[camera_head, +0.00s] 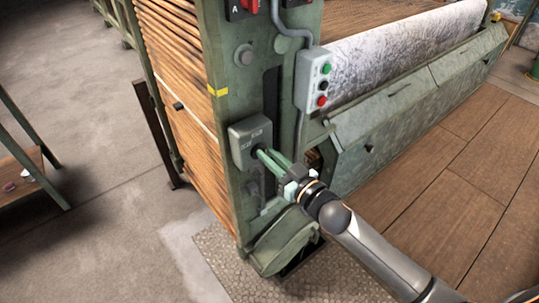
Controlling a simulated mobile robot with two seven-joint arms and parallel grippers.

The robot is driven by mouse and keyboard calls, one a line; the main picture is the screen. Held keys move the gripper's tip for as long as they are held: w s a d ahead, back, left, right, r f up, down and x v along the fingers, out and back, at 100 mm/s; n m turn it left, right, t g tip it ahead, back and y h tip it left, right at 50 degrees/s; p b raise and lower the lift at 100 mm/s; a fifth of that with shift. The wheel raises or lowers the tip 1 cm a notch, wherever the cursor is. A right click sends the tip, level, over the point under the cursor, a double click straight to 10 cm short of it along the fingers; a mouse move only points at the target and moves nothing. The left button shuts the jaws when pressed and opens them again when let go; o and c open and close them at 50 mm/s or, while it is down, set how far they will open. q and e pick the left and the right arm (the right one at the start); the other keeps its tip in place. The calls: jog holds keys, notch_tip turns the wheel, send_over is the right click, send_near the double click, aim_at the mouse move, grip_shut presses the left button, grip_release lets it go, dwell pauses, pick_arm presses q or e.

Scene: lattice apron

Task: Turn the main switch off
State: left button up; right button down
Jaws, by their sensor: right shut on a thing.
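A grey switch box (247,136) with small lettering, too small to read, is mounted on the green machine post near the middle of the head view. I take it as the main switch. My right gripper (265,154) reaches it from the lower right, with its long green fingers at the box's lower right face. The fingers are shut on the switch's handle, which they mostly hide. I cannot tell which way the handle points. My left gripper is not in view.
A grey button box (313,80) with green, black and red buttons hangs on the post just above my right gripper. Red controls (250,5) show at the top edge. A sloped green cover (390,112) lies to the right. Bare concrete floor (105,150) is at left.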

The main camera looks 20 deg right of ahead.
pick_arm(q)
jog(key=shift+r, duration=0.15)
pick_arm(e)
jog(key=n, duration=0.5)
jog(key=a+f+n+p, duration=0.1)
jog(key=n, duration=0.5)
jog(key=n+p, duration=0.1)
jog(key=n, duration=0.4)
jog(key=shift+s+a+f+n, duration=0.25)
jog(key=shift+s+a+n, duration=0.05)
jog(key=shift+a, duration=0.05)
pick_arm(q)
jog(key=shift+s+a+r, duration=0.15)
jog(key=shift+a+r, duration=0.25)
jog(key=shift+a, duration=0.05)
pick_arm(e)
jog(key=shift+f+n, duration=0.1)
jog(key=shift+n, duration=0.6)
jog(key=c, duration=1)
grip_release()
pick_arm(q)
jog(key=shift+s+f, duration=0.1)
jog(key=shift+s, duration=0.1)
pick_arm(e)
jog(key=shift+o, duration=0.7)
